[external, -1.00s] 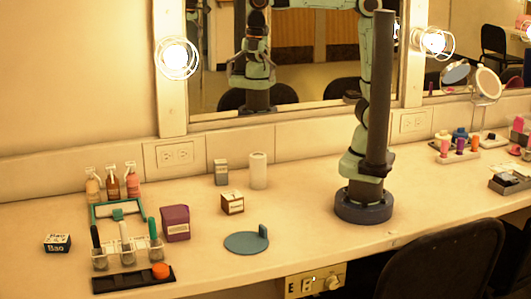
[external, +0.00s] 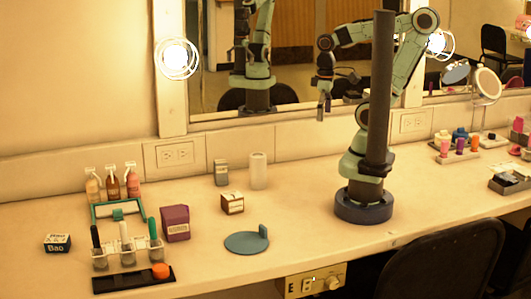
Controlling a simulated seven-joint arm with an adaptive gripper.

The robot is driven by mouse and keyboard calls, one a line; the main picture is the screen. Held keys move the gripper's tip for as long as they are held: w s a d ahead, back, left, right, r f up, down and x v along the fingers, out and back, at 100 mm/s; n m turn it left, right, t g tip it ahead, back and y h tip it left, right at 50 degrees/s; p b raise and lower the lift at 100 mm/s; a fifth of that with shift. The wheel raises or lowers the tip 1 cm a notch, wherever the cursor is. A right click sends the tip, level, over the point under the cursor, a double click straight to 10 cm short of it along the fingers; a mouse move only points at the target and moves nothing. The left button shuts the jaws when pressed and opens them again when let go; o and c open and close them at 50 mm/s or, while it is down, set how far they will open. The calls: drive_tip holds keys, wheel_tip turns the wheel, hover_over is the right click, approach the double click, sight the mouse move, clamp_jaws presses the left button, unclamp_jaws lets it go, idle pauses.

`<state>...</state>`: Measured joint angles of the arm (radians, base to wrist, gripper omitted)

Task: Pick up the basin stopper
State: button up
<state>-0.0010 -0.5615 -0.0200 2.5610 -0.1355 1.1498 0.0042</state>
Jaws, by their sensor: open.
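A flat blue-grey disc with an upright tab (external: 246,242), which looks like the basin stopper, lies on the counter near the front edge, left of my arm's base. My gripper (external: 324,108) is open and empty, pointing down. It hangs high in front of the mirror, above and to the right of the disc, well clear of it. Nothing covers the disc.
A small brown-and-white box (external: 232,203), a purple box (external: 175,223) and a white cylinder (external: 258,170) stand near the disc. A black tray (external: 130,281) with an orange round piece lies at front left. The counter (external: 300,215) between disc and base is clear.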

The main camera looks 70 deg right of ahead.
drive_tip(key=shift+c, duration=0.3)
drive_tip(key=c, duration=1)
